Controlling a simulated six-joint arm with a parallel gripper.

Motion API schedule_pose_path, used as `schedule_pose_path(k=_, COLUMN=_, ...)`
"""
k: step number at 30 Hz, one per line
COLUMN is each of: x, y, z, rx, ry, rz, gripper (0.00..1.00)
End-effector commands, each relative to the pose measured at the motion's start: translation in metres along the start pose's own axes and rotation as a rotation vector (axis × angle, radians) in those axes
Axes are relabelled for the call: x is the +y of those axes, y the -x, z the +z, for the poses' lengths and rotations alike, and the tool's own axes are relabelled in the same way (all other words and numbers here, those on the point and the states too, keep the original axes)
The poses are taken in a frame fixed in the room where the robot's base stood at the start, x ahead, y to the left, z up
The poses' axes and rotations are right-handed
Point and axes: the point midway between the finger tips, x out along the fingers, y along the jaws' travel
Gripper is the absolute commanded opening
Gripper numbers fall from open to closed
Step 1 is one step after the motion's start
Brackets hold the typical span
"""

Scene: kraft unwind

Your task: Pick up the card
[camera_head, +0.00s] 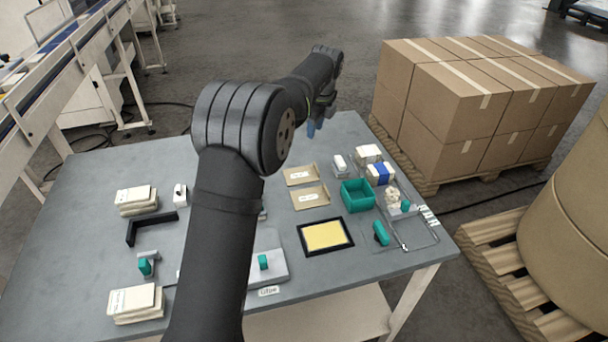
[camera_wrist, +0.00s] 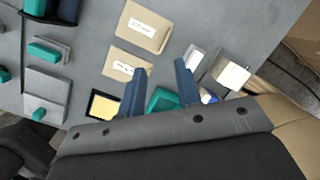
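My gripper (camera_head: 312,127) is raised over the far part of the grey table, partly hidden by my own arm. In the wrist view its two blue fingers (camera_wrist: 159,84) are apart with nothing between them. Two flat kraft pieces with white labels lie on the table, a far one (camera_head: 301,175) and a nearer one (camera_head: 309,197). In the wrist view they show left of the fingers, one higher (camera_wrist: 145,27) and one lower (camera_wrist: 127,66). A yellow sheet (camera_head: 326,236) lies in a black frame nearer the front. I cannot tell which of these is the card.
A teal open bin (camera_head: 357,196) stands right of the kraft pieces, with small white blocks and a blue-banded bundle (camera_head: 380,173) behind it. Labelled stacks (camera_head: 137,201) and a black angle piece (camera_head: 150,229) are at left. Cartons (camera_head: 455,110) stand beyond the table.

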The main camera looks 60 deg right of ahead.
Motion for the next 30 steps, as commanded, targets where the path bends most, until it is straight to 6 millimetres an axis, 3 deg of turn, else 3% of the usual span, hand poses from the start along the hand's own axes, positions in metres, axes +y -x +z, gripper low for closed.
schedule_pose_path(k=6, x=0.007, y=0.007, z=-0.027, rx=-0.098, ry=-0.485, rz=-0.068, gripper=0.31)
schedule_pose_path(k=14, x=0.010, y=0.007, z=-0.038, rx=-0.154, ry=-0.730, rz=-0.091, gripper=0.31)
schedule_pose_path(k=17, x=0.009, y=-0.005, z=-0.038, rx=-0.155, ry=-0.738, rz=-0.090, gripper=0.31)
schedule_pose_path(k=30, x=-0.003, y=-0.094, z=-0.028, rx=-0.154, ry=-0.734, rz=-0.091, gripper=0.31)
